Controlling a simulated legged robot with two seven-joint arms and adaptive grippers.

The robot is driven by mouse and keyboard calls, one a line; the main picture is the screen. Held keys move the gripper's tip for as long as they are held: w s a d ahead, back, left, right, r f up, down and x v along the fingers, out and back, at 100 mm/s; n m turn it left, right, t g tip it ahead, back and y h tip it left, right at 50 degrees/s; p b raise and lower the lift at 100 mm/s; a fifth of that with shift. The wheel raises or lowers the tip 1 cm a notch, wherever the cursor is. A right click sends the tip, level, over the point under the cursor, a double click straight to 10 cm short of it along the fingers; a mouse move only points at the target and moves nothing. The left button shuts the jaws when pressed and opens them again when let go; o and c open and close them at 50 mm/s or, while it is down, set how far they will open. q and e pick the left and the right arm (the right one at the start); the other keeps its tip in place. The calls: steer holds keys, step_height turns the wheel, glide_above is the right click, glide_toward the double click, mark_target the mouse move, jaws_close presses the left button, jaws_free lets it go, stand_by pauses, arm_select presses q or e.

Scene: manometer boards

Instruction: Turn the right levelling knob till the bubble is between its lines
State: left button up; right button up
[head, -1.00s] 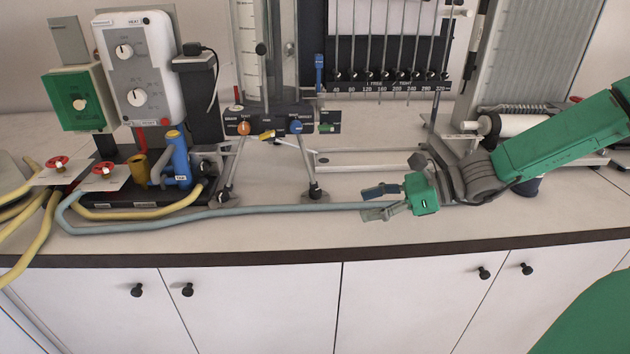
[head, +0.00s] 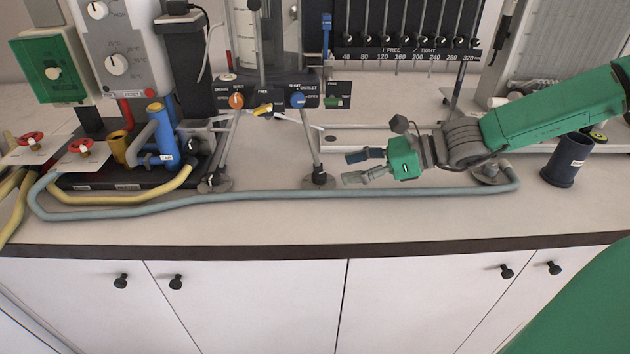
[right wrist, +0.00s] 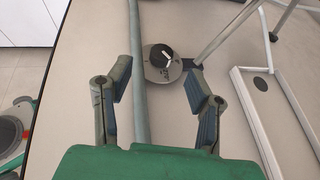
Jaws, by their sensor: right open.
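The right levelling knob (head: 318,179) is a small dark knob at the foot of the stand's right leg. In the right wrist view this black knob (right wrist: 162,56) shows a white pointer and sits on a round grey foot. My right gripper (head: 357,166) is open and empty, to the right of the knob, its fingers pointing left toward it. In the right wrist view the knob is just beyond the two spread fingertips (right wrist: 157,75), and no contact shows. I cannot make out the bubble or its lines. My left gripper is not in view.
A grey-blue hose (head: 260,194) runs along the bench front, and in the right wrist view it (right wrist: 139,80) passes between the fingers. The other foot (head: 215,182) stands left. A dark blue cup (head: 565,165) stands right. A valve panel (head: 285,97) is above.

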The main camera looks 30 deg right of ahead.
mark_target(319, 173)
steer(key=shift+w+a+f+b, duration=0.2)
steer(key=shift+w+f+b, duration=0.5)
steer(key=shift+f+b, duration=0.15)
steer(key=shift+w+a+f+b, duration=0.4)
steer(key=shift+w+f+b, duration=0.25)
steer(key=shift+b, duration=0.2)
steer(key=w+a+b, duration=0.1)
steer(key=w+a, duration=0.1)
steer(key=a, duration=0.1)
steer(key=shift+f+b, duration=0.15)
steer(key=shift+b, duration=0.25)
steer(key=shift+w+a, duration=0.2)
steer(key=shift+a, duration=0.35)
steer(key=shift+d, duration=0.4)
steer(key=shift+d+f, duration=0.1)
steer(key=shift+d, duration=0.15)
steer(key=c, duration=1.1)
steer(key=shift+a+r, duration=0.2)
steer(key=shift+a, duration=0.15)
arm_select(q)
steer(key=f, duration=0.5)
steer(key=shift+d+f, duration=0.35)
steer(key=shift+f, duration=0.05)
arm_select(e)
steer(key=shift+w, duration=0.1)
